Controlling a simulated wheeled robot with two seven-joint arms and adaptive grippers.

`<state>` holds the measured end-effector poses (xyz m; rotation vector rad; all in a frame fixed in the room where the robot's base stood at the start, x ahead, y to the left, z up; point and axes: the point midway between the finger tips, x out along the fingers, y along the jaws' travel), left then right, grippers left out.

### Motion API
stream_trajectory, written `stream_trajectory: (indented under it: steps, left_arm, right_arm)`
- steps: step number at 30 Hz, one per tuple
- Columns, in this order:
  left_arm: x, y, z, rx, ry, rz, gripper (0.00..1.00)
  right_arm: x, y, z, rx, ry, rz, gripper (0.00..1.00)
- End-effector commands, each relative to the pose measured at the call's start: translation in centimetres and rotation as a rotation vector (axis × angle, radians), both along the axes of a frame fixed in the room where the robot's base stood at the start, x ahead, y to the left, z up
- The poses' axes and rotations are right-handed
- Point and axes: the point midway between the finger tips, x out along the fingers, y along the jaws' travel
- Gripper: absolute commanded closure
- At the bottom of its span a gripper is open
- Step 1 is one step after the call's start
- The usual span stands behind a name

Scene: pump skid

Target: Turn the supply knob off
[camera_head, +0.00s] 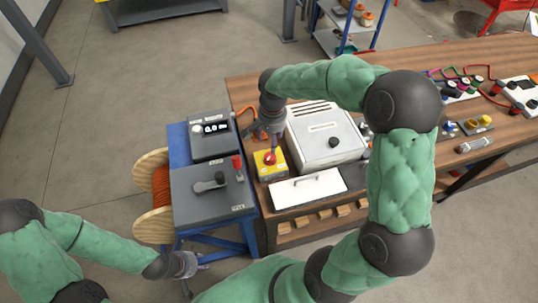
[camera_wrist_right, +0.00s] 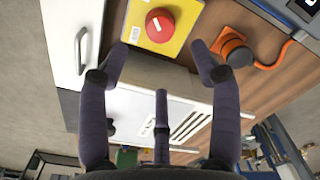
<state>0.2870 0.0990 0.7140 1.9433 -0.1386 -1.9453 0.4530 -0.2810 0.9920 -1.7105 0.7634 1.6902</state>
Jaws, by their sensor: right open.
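A red round knob (camera_head: 270,158) with a pale mark sits on a yellow box (camera_head: 264,170) at the left end of the wooden bench. In the right wrist view the red knob (camera_wrist_right: 160,25) and its yellow plate (camera_wrist_right: 178,42) lie beyond the fingertips.
A grey-white box with a black knob (camera_head: 333,142) stands right of the yellow box. A white panel with a handle (camera_head: 307,187) is in front. An orange plug (camera_wrist_right: 235,50) with a cable lies close by. A blue stand (camera_head: 178,140) carries a display and black lever.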

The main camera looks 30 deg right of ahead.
Motion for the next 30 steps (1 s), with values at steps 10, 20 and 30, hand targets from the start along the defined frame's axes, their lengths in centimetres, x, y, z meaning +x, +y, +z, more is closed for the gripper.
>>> stream_trajectory:
  steps: [10, 20, 30]
  left_arm:
    - [0.0, 0.0, -1.6, 0.000, 0.000, 0.000, 0.60]
    - [0.0, 0.0, -2.4, 0.000, 0.000, 0.000, 0.60]
    - [0.0, 0.0, -2.4, 0.000, 0.000, 0.000, 0.60]
  right_arm:
    - [0.0, 0.1, -6.3, 0.000, 0.004, 0.000, 0.36]
    - [0.1, 0.2, -9.5, 0.000, 0.001, 0.001, 0.36]
    - [0.2, 0.2, -9.6, 0.000, 0.000, 0.000, 0.39]
